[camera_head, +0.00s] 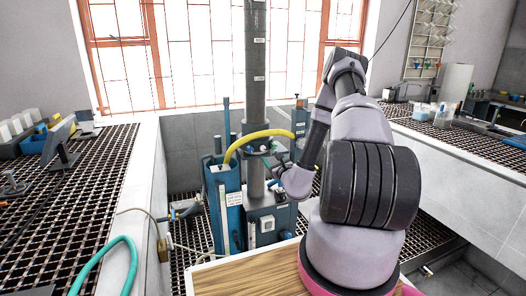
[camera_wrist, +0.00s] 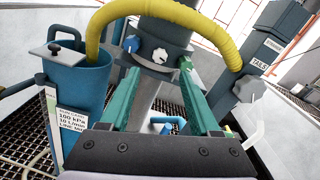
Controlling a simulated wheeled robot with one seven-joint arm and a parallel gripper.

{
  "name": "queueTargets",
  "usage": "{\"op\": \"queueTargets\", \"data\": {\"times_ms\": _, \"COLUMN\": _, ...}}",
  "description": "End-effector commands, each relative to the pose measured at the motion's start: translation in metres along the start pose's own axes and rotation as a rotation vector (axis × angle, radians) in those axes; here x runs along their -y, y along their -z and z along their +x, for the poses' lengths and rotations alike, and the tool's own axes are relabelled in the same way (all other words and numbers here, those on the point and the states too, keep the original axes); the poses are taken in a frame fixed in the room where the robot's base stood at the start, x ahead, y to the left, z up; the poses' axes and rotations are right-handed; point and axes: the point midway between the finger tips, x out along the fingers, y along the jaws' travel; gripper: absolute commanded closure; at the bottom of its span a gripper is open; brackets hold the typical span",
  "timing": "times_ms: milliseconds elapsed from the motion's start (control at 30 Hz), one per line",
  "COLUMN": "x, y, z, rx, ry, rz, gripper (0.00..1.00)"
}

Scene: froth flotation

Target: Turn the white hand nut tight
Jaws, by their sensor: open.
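The white hand nut (camera_wrist: 160,56) sits low on the front of the dark collar (camera_wrist: 166,36) around the column, in the wrist view. The white nut appears in the gap between the fingertips, and nothing is held. I cannot tell how far the tips are from it. In the head view my gripper (camera_head: 268,167) is beside the column, and I cannot make out the white nut there.
A yellow hose (camera_wrist: 97,30) arches around the column close to the fingers. A blue open container (camera_wrist: 78,75) stands at left, and a dark tailings box (camera_wrist: 262,50) at right. The column (camera_head: 256,75) rises above the blue machine. Grated benches (camera_head: 60,190) flank it.

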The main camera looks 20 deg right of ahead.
Motion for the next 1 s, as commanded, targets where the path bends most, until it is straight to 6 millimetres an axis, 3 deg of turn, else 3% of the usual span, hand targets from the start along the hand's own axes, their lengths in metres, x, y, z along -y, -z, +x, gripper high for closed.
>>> {"op": "queueTargets", "data": {"times_ms": 200, "x": 0.000, "y": -0.002, "z": 0.044, "rx": 0.005, "ry": 0.000, "rz": 0.000, "gripper": 0.37}}
{"op": "queueTargets", "data": {"times_ms": 400, "x": 0.000, "y": -0.001, "z": 0.074, "rx": 0.004, "ry": -0.001, "rz": 0.000, "gripper": 0.37}}
{"op": "queueTargets", "data": {"times_ms": 600, "x": 0.000, "y": -0.002, "z": 0.087, "rx": 0.003, "ry": -0.002, "rz": 0.001, "gripper": 0.37}}
{"op": "queueTargets", "data": {"times_ms": 867, "x": -0.001, "y": -0.002, "z": 0.088, "rx": 0.003, "ry": -0.002, "rz": 0.001, "gripper": 0.37}}
{"op": "queueTargets", "data": {"times_ms": 1000, "x": -0.001, "y": -0.002, "z": 0.087, "rx": 0.003, "ry": -0.002, "rz": 0.001, "gripper": 0.91}}
